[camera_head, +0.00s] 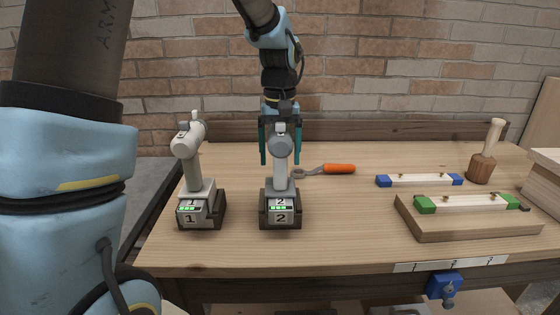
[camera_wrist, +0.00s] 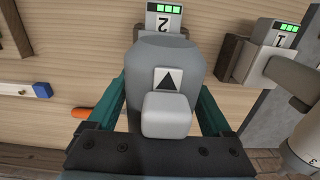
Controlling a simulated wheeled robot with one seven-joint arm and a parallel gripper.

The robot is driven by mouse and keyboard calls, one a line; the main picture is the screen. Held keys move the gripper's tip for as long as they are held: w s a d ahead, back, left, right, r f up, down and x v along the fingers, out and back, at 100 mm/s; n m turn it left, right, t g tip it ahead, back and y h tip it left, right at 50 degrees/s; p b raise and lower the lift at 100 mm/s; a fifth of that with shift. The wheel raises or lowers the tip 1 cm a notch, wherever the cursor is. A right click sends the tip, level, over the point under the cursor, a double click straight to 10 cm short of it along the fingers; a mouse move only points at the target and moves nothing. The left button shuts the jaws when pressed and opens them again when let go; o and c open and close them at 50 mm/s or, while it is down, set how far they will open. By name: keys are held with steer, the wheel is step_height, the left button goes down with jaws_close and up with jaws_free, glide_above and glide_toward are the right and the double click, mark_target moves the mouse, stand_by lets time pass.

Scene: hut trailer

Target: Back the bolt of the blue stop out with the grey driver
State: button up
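The grey driver (camera_head: 281,146) stands upright in the dark dock marked 2 (camera_head: 281,220); its grey head fills the middle of the wrist view (camera_wrist: 165,65). My gripper (camera_head: 281,160) points down over it, one teal finger on each side. Gaps show between the fingers and the driver's head, so my gripper is open around it. A pale strip with blue ends (camera_head: 420,180) and small bolts lies on the bench at right. A blue block (camera_head: 444,285) with a grey bolt-like part sits on the bench's front edge. I cannot tell which is the blue stop.
A white driver (camera_head: 188,142) stands in dock 1 (camera_head: 202,215), close left of the grey one. An orange-handled wrench (camera_head: 338,169) lies right of dock 2. A green-ended strip (camera_head: 470,203) on a wooden board and a mallet (camera_head: 482,168) stand at right. The front middle is clear.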

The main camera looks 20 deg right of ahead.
jaws_close()
stand_by(0.5)
